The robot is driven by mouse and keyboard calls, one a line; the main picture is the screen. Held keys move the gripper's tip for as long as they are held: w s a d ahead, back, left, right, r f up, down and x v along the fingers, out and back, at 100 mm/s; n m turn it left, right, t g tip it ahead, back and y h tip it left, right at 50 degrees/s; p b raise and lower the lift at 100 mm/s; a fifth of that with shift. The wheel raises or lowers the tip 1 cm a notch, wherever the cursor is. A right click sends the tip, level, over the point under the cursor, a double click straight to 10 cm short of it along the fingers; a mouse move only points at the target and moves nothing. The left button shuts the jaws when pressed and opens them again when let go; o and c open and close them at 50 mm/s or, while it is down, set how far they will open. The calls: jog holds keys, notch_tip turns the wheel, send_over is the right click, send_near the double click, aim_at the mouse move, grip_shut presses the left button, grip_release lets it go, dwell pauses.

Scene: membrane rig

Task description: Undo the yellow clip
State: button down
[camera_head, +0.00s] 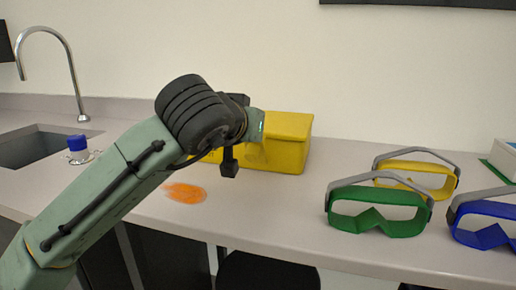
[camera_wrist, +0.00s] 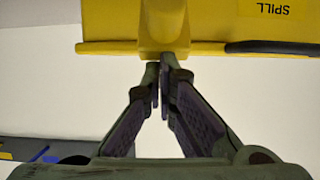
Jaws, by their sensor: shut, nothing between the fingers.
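The yellow spill box (camera_head: 290,143) stands on the counter behind my arm, and its lid looks closed. In the wrist view the box front (camera_wrist: 215,22) shows upside down, with the word SPILL at the upper right. The yellow clip (camera_wrist: 163,25) is a rounded upright piece at the middle of the box front, crossing the yellow rim. My gripper (camera_wrist: 160,68) is shut and empty, its fingertips right at the clip's near end. I cannot tell whether they touch it. In the head view my arm hides the clip and the fingertips.
An orange spill (camera_head: 185,193) lies on the counter (camera_head: 265,215) in front of the box. Green goggles (camera_head: 375,222), yellow goggles (camera_head: 425,190) and blue goggles (camera_head: 487,237) stand to the right. A blue-capped bottle (camera_head: 77,157) stands left, by the sink (camera_head: 35,148).

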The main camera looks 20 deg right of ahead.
jog(key=s+f+t+b, duration=0.1)
jog(key=b, duration=0.1)
jog(key=s+a+f+t+h+b, duration=0.1)
jog(key=b, duration=0.2)
jog(key=shift+a+f, duration=0.1)
jog(key=shift+f, duration=0.2)
jog(key=shift+s+a+f+t+h+b, duration=0.35)
jog(key=shift+s+a+b, duration=0.2)
jog(key=shift+s, duration=0.2)
jog(key=shift+s+f, duration=0.1)
jog(key=shift+f, duration=0.1)
jog(key=shift+f, duration=0.2)
notch_tip(320, 180, up, 4)
jog(key=w+p, duration=0.2)
jog(key=p, duration=0.2)
jog(key=b, duration=0.1)
send_near(252, 151)
jog(key=shift+s+a+r, duration=0.1)
jog(key=shift+s+r, duration=0.05)
jog(key=shift+r, duration=0.3)
jog(key=shift+s+a+r, duration=0.1)
jog(key=shift+s+r, duration=0.05)
jog(key=shift+r, duration=0.3)
